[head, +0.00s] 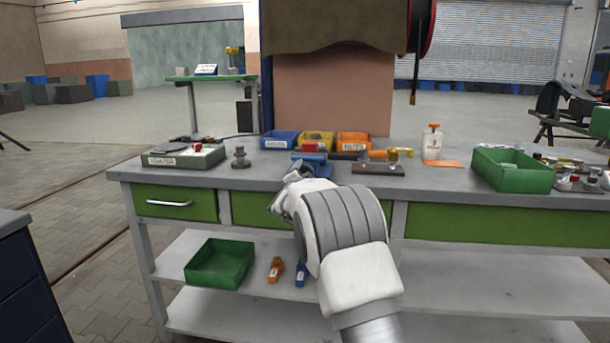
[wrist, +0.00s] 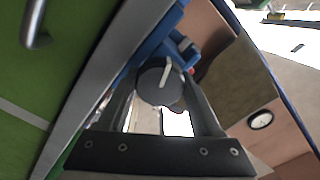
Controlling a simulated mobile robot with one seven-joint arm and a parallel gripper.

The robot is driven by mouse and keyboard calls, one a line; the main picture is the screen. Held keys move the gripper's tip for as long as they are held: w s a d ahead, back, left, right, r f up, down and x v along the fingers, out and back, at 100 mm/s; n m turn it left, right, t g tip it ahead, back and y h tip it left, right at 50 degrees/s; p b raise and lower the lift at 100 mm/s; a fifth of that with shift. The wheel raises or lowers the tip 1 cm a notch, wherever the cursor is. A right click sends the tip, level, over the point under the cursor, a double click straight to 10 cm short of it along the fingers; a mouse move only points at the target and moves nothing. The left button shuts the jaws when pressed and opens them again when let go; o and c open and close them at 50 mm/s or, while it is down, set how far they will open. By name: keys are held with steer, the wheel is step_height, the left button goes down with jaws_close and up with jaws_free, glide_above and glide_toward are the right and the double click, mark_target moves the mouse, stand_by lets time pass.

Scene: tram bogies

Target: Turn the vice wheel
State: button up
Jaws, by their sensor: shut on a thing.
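The blue vice (head: 312,165) stands at the front edge of the workbench; it also shows in the wrist view (wrist: 185,48). Its wheel (wrist: 155,88) is a dark grey disc with a pale bar across its face, in the middle of the wrist view. My gripper (wrist: 165,84) reaches to the vice from the front, its two dark fingers either side of the wheel and shut on it. In the head view my gripper (head: 299,172) is at the vice's front, and my arm's white wrist hides the wheel.
On the workbench (head: 450,183), a grey-green tray (head: 185,157) is at left, blue (head: 279,140), yellow (head: 316,138) and orange (head: 353,139) bins behind the vice, and a green crate (head: 513,172) at right. A green drawer (head: 174,204) lies below the top.

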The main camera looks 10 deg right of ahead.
steer(key=o, duration=1.4)
